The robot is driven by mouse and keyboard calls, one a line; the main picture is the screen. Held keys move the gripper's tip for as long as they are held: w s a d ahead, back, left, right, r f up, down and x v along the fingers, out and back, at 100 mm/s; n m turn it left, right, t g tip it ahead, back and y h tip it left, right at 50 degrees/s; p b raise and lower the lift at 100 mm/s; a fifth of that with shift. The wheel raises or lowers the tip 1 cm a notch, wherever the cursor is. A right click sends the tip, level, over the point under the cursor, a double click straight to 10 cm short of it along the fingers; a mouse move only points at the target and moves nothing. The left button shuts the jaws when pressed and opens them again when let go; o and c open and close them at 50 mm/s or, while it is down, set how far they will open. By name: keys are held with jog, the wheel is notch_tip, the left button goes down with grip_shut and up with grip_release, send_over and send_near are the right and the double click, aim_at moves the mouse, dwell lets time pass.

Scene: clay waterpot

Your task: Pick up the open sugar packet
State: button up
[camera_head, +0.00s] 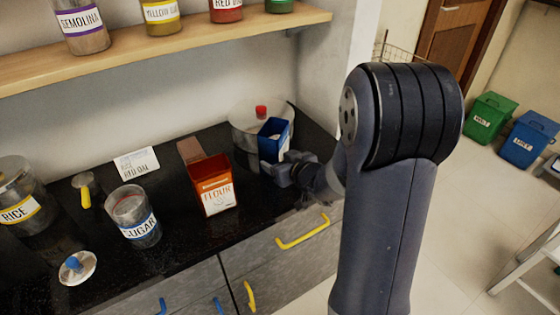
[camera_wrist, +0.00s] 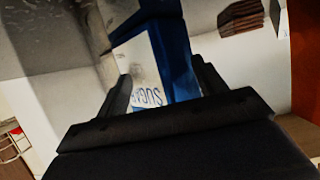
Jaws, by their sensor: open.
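The open sugar packet (camera_head: 274,137) is blue with a white label and stands upright at the right end of the dark counter in the head view. In the wrist view the sugar packet (camera_wrist: 150,62) shows its label upside down. My gripper (camera_head: 272,169) is low in front of the packet. In the wrist view my gripper (camera_wrist: 162,84) has its two fingers apart, one on each side of the packet. The jaws are open; whether a finger touches the packet I cannot tell. The packet's lower part is partly hidden by my gripper.
An open orange flour packet (camera_head: 214,190) stands to the left. Further left are the sugar jar (camera_head: 140,227), a loose lid (camera_head: 77,267) and a yellow-handled scoop (camera_head: 85,195). A shelf (camera_head: 130,60) with jars hangs above.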

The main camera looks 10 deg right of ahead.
grip_shut()
dwell(0.4)
